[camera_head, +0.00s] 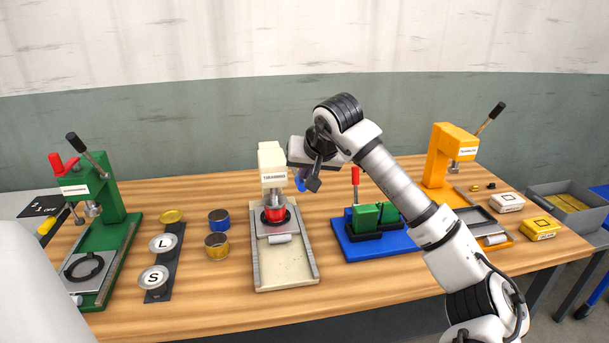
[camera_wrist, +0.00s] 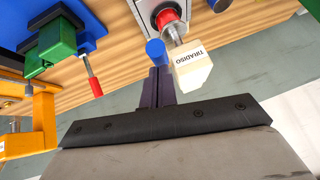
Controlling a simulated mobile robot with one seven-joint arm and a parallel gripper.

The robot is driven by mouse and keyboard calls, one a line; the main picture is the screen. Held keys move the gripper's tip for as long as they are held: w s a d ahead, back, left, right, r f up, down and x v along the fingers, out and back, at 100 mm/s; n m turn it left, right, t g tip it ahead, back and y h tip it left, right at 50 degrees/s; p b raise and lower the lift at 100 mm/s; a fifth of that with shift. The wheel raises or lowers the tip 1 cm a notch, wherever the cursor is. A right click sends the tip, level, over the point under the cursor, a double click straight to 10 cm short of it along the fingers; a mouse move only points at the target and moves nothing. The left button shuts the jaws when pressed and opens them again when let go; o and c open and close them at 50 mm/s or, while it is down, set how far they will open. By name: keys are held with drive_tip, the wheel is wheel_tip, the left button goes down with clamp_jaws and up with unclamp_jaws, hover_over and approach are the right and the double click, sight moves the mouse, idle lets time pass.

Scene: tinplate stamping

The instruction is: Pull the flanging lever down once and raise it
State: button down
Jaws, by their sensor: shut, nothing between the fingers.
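The cream press (camera_head: 271,160), with a partly legible name label, stands mid-table and also shows in the wrist view (camera_wrist: 192,68). I take it for the flanging press. Its lever's blue grip (camera_head: 300,181) shows at the press's right side, partly hidden by my gripper; the rest of the lever is hidden. My gripper (camera_head: 313,184) is shut and empty beside the press head. In the wrist view the dark fingers (camera_wrist: 157,80) end close to the blue grip (camera_wrist: 155,50); I cannot tell whether they touch it. A red round piece (camera_head: 274,214) sits under the press ram.
A green press (camera_head: 115,205) stands left, an orange press (camera_head: 437,165) right. A blue-based fixture (camera_head: 347,241) with a red-handled lever (camera_head: 355,177) is close to the right of the cream press. Blue and yellow tins (camera_head: 218,219) stand left of it.

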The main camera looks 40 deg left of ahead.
drive_tip(key=shift+s+d+f+t+y+b, duration=0.25)
drive_tip(key=shift+f+b, duration=0.5)
drive_tip(key=shift+b, duration=0.75)
drive_tip(key=shift+f+t+y+b, duration=0.3)
drive_tip(key=shift+f+y+b, duration=0.3)
drive_tip(key=shift+b, duration=0.95)
drive_tip(key=shift+s+d+f+t+y+b, duration=0.2)
drive_tip(key=shift+f+b, duration=0.65)
drive_tip(key=shift+b, duration=0.65)
drive_tip(key=shift+r, duration=0.1)
